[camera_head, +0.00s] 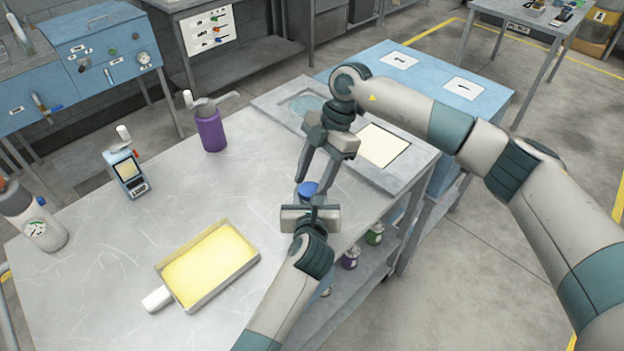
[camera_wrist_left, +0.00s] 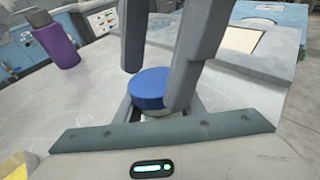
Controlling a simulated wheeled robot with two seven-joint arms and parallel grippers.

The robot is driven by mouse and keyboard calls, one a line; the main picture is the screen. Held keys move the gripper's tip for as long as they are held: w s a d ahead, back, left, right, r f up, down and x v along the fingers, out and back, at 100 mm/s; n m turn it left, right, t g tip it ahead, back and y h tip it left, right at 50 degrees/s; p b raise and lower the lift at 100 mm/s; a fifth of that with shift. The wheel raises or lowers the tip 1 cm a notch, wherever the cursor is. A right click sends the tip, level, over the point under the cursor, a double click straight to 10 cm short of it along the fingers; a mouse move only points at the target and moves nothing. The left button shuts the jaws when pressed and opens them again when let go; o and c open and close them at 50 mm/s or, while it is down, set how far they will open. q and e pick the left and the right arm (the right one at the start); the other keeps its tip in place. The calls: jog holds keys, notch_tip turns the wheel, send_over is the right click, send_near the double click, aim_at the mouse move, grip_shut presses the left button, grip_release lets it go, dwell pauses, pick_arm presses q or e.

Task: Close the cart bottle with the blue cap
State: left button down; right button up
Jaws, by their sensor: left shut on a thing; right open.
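The blue cap (camera_head: 308,188) sits on top of a bottle, near the right edge of the metal cart top. It also shows in the left wrist view (camera_wrist_left: 150,88), with a pale sliver of the bottle (camera_wrist_left: 160,113) under it. Most of the bottle is hidden by my left gripper. My left gripper (camera_head: 309,202) comes from the near side and is shut on the bottle below the cap. My right gripper (camera_head: 316,184) points down from above, open, with its fingers on either side of the cap. Whether they touch it cannot be told.
A yellow-filled tray (camera_head: 207,264), a purple pump bottle (camera_head: 211,131), a small handheld device (camera_head: 127,172) and a gauge bottle (camera_head: 43,232) stand on the cart. A grey panel (camera_head: 425,159) lies at the back right. Small bottles (camera_head: 374,235) stand on the lower shelf.

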pick_arm(q)
jog(key=shift+w+d+r, duration=0.15)
jog(key=shift+r, duration=0.5)
pick_arm(e)
jog(key=shift+s+d+f, duration=0.15)
jog(key=shift+f, duration=0.3)
jog(key=shift+s+d+f, duration=0.15)
jog(key=shift+f, duration=0.3)
pick_arm(q)
jog(key=shift+w+a+f, duration=0.15)
jog(key=shift+a+f, duration=0.05)
jog(key=shift+f, duration=0.1)
pick_arm(e)
jog(key=shift+w+v, duration=0.1)
jog(key=shift+v, duration=0.85)
jog(key=shift+w+v, duration=0.15)
jog(key=shift+v, duration=0.8)
jog(key=shift+d+r, duration=0.1)
jog(key=shift+r, duration=0.05)
pick_arm(q)
jog(key=shift+f, duration=0.1)
pick_arm(e)
jog(key=shift+a+r, duration=0.15)
jog(key=shift+a, duration=0.05)
jog(key=shift+c, duration=0.4)
pick_arm(q)
jog(key=shift+d, duration=0.1)
pick_arm(e)
jog(key=c, duration=0.9)
jog(key=shift+r, duration=0.1)
